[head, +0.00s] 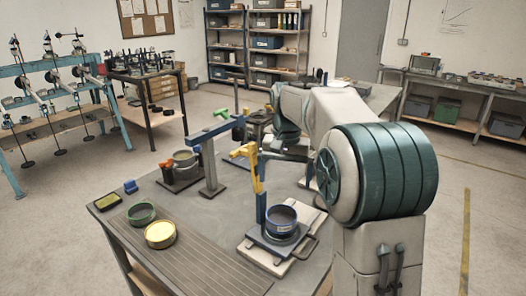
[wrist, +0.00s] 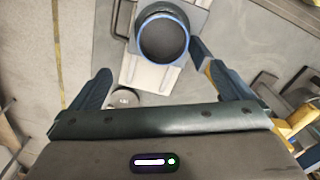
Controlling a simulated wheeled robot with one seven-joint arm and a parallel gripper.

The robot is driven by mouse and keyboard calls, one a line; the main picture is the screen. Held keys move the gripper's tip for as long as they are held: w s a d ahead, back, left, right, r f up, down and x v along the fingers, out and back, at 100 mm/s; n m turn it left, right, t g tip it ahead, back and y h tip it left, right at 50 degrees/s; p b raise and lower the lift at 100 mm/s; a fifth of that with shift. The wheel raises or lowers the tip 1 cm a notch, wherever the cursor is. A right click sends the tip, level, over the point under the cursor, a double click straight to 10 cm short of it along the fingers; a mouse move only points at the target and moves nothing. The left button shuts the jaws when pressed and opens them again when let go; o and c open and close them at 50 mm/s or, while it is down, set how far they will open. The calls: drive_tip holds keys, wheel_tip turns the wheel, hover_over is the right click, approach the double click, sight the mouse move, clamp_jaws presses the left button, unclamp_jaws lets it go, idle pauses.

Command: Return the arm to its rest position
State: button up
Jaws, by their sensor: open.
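My gripper (wrist: 160,70) shows in the wrist view with its two dark blue fingers spread wide and nothing between them. Beyond the fingertips is a round dark pot with a blue rim (wrist: 164,40), standing on a pale plate (wrist: 150,74). In the head view the blue pot (head: 282,218) sits on a blue-and-white base beside a blue post with a yellow lever (head: 246,152). My arm reaches out over the far right part of the table. Its end is partly hidden behind my own links in the head view, and I see no contact with the pot.
On the table (head: 215,235) stand a blue post with a green-ended arm (head: 208,160), a pot on a dark stand (head: 184,165), a yellow disc (head: 160,234) and a green ring (head: 141,213). Shelves (head: 262,42) stand behind.

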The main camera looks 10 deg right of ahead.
drive_tip(key=s+f+n+t, duration=0.1)
drive_tip(key=s+f+n, duration=0.1)
drive_tip(key=s, duration=1.1)
drive_tip(key=s+f+n+t, duration=0.2)
drive_tip(key=s+f, duration=0.3)
drive_tip(key=s, duration=0.9)
drive_tip(key=shift+a+f, duration=0.15)
drive_tip(key=shift+f, duration=0.1)
